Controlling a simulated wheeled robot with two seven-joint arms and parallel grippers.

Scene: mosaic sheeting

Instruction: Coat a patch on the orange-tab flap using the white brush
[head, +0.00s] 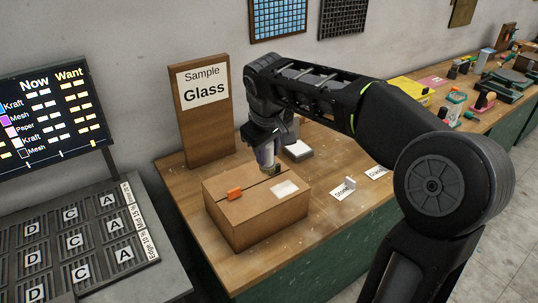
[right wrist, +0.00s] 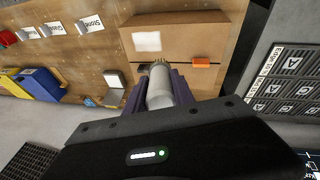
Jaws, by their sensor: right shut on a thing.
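A closed cardboard box (head: 255,218) stands on the wooden bench. An orange tab (head: 234,194) sits on its top, and a white rectangular patch (head: 284,188) lies on the top to the right of the tab. In the right wrist view the box (right wrist: 190,35), tab (right wrist: 201,62) and white patch (right wrist: 146,42) show again. My right gripper (head: 268,150) is shut on the white brush (right wrist: 160,90), with its tan bristles pointing toward the box. The brush is over the box's far part; whether the bristles touch it I cannot tell. My left gripper is out of view.
A wooden sign reading "Sample Glass" (head: 203,90) stands behind the box. A small white-topped block (head: 298,149) lies behind the gripper. Small cards (head: 343,190) lie to the right. A screen (head: 45,112) and a lettered rack (head: 75,245) are at the left.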

